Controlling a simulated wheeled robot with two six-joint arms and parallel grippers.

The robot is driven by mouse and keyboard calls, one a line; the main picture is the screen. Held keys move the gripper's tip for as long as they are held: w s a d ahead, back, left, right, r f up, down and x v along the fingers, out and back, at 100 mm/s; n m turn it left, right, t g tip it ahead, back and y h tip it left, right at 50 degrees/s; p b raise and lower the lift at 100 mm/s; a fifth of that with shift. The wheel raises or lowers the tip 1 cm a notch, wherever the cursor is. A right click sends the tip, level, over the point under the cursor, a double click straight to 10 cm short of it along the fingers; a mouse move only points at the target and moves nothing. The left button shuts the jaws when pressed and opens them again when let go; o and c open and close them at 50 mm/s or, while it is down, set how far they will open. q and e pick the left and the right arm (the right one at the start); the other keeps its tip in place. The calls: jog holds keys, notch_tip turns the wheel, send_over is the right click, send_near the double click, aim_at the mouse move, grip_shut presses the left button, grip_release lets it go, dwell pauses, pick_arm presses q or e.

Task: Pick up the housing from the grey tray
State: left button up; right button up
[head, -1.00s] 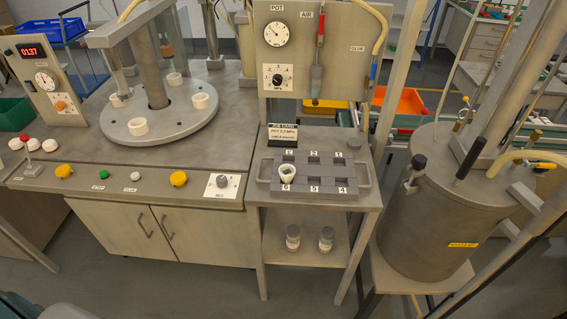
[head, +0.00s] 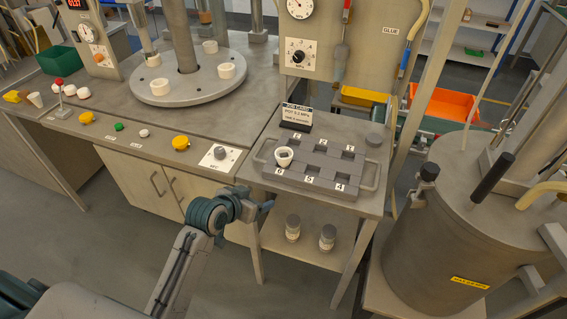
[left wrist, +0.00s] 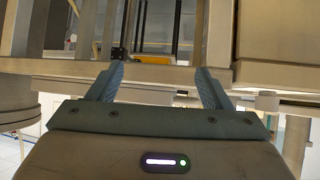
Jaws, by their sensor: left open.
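A white cup-shaped housing (head: 284,156) sits in the grey tray (head: 317,192), in the pocket by the number 6 at its front left. The tray lies on the steel side table, and its other pockets look empty. My left gripper (head: 268,204) is in front of the table's front edge, below and left of the tray, apart from the housing. In the left wrist view the left gripper's two fingers (left wrist: 161,88) are spread with nothing between them; the housing is not seen there. My right gripper is not in view.
A job card (head: 296,116) stands behind the tray. A round turntable (head: 190,85) with several white cups is at the left. A large grey tank (head: 440,220) stands at the right. Two jars (head: 293,228) stand on the shelf below.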

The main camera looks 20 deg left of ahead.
pick_arm(q)
jog(key=m+t+h, duration=0.1)
jog(key=t, duration=0.1)
send_near(287, 153)
jog(key=shift+h, duration=0.3)
jog(key=x, duration=0.4)
jog(key=shift+w+a+f+p, duration=0.1)
jog(key=shift+w+p, duration=0.2)
jog(key=shift+p, duration=0.05)
jog(key=shift+w+f, duration=0.15)
jog(key=shift+w, duration=0.05)
jog(key=p+x, duration=0.1)
jog(key=x, duration=0.3)
jog(key=shift+p, duration=0.3)
jog(key=shift+w+d+f, duration=0.25)
jog(key=shift+w+f, duration=0.1)
jog(key=shift+w, duration=0.1)
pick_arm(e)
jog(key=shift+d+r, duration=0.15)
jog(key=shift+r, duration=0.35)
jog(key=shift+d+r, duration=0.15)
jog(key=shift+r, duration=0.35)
pick_arm(q)
jog(key=c, duration=1)
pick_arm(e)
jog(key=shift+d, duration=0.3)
pick_arm(q)
jog(key=shift+r, duration=0.1)
jog(key=shift+c, duration=0.2)
